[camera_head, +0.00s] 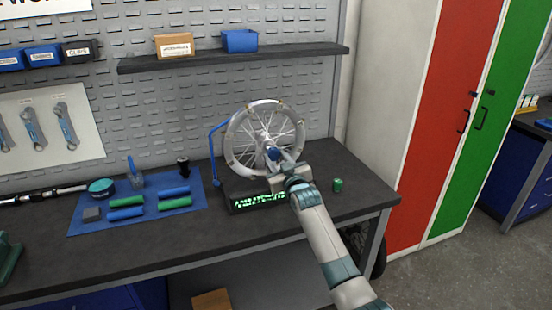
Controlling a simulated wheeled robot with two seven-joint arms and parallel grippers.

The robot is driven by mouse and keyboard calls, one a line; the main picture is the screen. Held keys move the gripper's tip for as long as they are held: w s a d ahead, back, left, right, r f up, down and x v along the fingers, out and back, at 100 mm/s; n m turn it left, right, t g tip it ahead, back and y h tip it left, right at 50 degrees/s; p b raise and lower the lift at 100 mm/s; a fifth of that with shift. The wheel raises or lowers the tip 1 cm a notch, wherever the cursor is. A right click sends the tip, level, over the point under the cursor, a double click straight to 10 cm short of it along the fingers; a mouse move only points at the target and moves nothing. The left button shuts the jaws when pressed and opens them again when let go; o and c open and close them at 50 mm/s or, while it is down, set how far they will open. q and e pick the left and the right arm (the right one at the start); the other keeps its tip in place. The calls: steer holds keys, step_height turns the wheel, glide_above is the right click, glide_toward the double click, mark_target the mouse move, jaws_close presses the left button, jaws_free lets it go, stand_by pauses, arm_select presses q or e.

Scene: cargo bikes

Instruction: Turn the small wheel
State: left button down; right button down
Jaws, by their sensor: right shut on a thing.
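The small wheel (237,165) is a silver spoked rim standing upright on the workbench, held in a blue stand (213,160) with a dark base (228,186). The base has a green lit display (260,201) on its front. My right gripper (274,157) is in front of the wheel at its lower right, near the hub, and is shut on a part of the wheel. The exact part it grips is hidden by the gripper and a blue piece. My left gripper is not in view.
A blue mat (84,222) with green and blue grips lies left of the stand. A small green cylinder (337,185) stands to the right. A dark shelf (290,57) with boxes hangs above. Red and green lockers (432,130) stand at right. The bench front is clear.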

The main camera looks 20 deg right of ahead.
steer(key=m, duration=0.6)
steer(key=shift+m+p, duration=0.3)
steer(key=shift+p, duration=0.05)
steer(key=m, duration=0.3)
steer(key=m+p, duration=0.1)
steer(key=m, duration=0.2)
steer(key=shift+a+m, duration=0.2)
steer(key=shift+m, duration=0.2)
steer(key=shift+f, duration=0.1)
steer(key=c, duration=1.2)
jaws_free()
steer(key=shift+s, duration=0.1)
steer(key=s+b, duration=0.1)
steer(key=s, duration=0.4)
steer(key=s+b, duration=0.1)
steer(key=s, duration=0.5)
steer(key=s+b, duration=0.1)
steer(key=s, duration=0.5)
steer(key=shift+s+d, duration=0.1)
steer(key=shift+d, duration=0.25)
